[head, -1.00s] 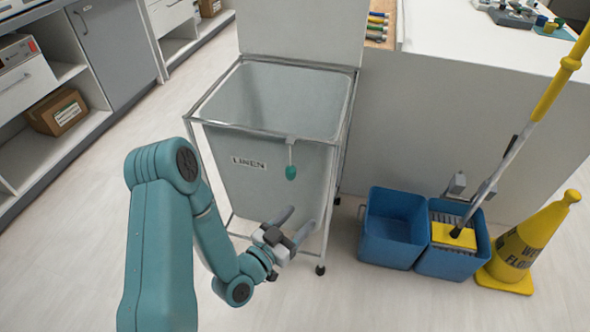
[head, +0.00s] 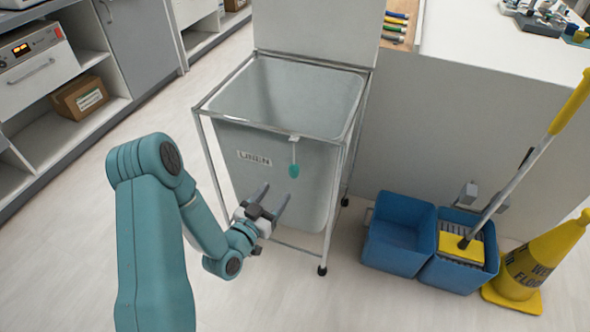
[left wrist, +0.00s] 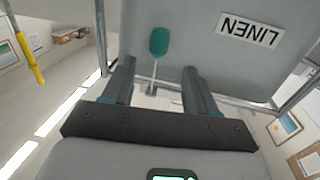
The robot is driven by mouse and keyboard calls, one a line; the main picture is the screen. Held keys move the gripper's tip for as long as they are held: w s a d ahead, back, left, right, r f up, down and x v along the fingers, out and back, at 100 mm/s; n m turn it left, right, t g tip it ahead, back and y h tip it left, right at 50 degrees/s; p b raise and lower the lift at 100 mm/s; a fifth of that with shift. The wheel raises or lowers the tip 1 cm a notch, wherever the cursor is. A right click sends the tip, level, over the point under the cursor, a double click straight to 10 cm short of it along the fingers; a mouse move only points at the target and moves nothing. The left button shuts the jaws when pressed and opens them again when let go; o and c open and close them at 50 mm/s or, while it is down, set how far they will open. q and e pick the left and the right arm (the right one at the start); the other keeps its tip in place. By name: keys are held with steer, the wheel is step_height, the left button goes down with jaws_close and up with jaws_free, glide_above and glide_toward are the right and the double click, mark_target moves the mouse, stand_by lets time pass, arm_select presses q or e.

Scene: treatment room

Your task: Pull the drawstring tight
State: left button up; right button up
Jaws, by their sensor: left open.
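The linen cart (head: 237,190) is a grey bag in a metal frame with a LINEN label (head: 254,158) on its front. A white drawstring (head: 294,153) hangs from the front rim and ends in a green toggle (head: 294,171). My left gripper (head: 273,194) is open and empty, in front of the bag, below and slightly left of the toggle. In the left wrist view the picture is upside down; the toggle (left wrist: 159,41) shows beyond the open fingertips (left wrist: 158,68), and the cord runs between the fingers. Contact with the cord cannot be told. My right gripper is not in view.
The cart's lid (head: 312,30) stands raised at the back. Blue mop buckets (head: 400,232), a mop (head: 525,172) and a yellow wet floor cone (head: 527,265) stand to the right. Cabinets with a cardboard box (head: 80,97) line the left. The floor in front is clear.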

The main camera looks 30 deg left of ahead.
mark_target(291, 175)
arm_select(q)
steer(key=w, duration=1.1)
steer(key=shift+a, duration=0.35)
jaws_close()
steer(key=shift+f+b, duration=0.15)
steer(key=shift+b, duration=0.15)
